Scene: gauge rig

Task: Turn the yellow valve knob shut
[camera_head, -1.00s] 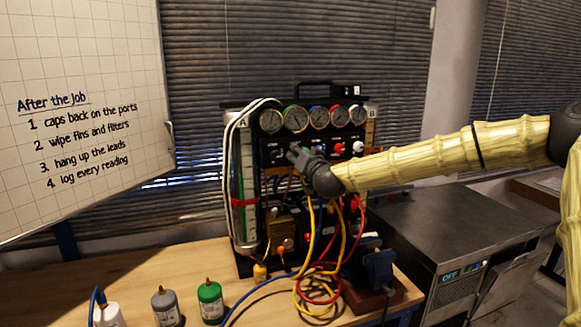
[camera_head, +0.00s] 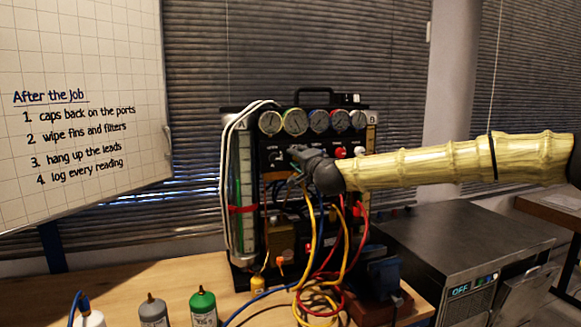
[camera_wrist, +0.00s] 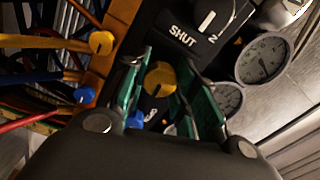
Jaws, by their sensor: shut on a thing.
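The yellow valve knob (camera_wrist: 160,78) shows in the wrist view between the two green-lined fingers of my gripper (camera_wrist: 168,92). The fingers are closed on its sides. A lettered label below the knob is mostly covered. In the head view my gripper (camera_head: 300,155) is against the front of the gauge rig (camera_head: 258,190), under the row of dials, and it hides the yellow knob there. A black knob (camera_wrist: 209,14) with a white pointer line sits beside the yellow one, near a label reading SHUT. How far the yellow knob is turned, I cannot tell.
Yellow, red and blue hoses (camera_head: 325,260) hang below my gripper. Round gauges (camera_wrist: 263,58) are close beside it. Red and white knobs (camera_head: 340,152) sit to its right. Bottles (camera_head: 203,305) stand on the bench at front left. A metal unit (camera_head: 455,250) stands at right.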

